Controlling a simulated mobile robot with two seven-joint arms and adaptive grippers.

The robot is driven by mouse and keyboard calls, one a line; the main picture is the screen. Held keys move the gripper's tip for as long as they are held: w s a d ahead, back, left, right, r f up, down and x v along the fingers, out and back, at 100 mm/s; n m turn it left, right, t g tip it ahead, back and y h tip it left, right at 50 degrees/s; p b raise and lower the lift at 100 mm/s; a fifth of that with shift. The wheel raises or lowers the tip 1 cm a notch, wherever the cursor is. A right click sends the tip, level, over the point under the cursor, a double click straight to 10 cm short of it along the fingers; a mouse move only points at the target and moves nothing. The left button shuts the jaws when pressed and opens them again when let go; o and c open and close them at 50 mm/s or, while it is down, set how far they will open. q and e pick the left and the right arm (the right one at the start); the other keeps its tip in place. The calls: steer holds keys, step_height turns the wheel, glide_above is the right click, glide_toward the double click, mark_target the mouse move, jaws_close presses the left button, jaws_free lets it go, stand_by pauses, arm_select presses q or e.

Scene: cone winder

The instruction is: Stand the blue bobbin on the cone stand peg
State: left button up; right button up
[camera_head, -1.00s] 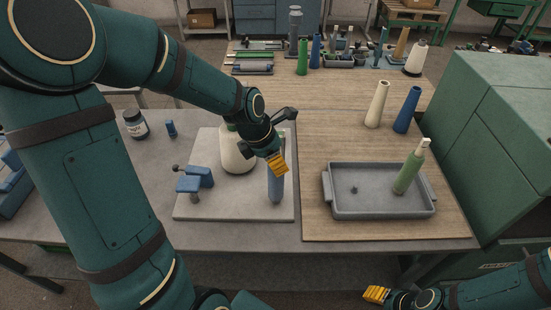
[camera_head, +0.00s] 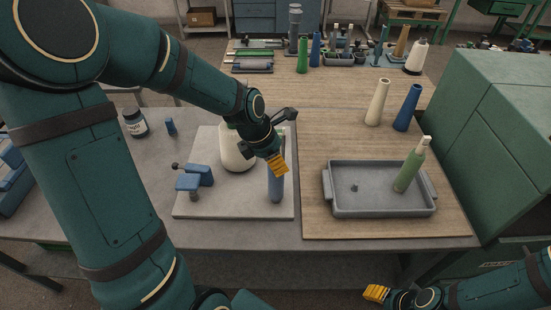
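No bare cone stand peg shows clearly; whether one is under the bobbin is hidden. A short dark stub (camera_head: 354,188) stands in the grey tray. My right gripper (camera_head: 376,293) is at the lower right, in front of the table and away from the objects; its opening is unclear.
The grey board (camera_head: 235,207) also holds a cream cone (camera_head: 237,153) and a blue clamp-like device (camera_head: 194,180). The grey tray (camera_head: 382,211) holds a green bottle (camera_head: 412,166). A cream cone (camera_head: 377,103) and darker blue cone (camera_head: 407,109) stand behind it. A green cabinet (camera_head: 500,145) bounds the right.

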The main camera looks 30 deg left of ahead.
steer(key=shift+r, duration=0.15)
stand_by(0.5)
arm_select(q)
steer(key=o, duration=1.5)
arm_select(e)
steer(key=shift+s, duration=0.15)
arm_select(q)
steer(key=shift+r, duration=0.1)
steer(key=shift+p+v, duration=3.6)
steer(key=shift+v, duration=0.3)
arm_select(e)
step_height(320, 180, up, 7)
steer(key=w, duration=0.1)
steer(key=shift+w+d+t, duration=0.15)
steer(key=shift+w+t, duration=0.15)
steer(key=shift+w, duration=0.05)
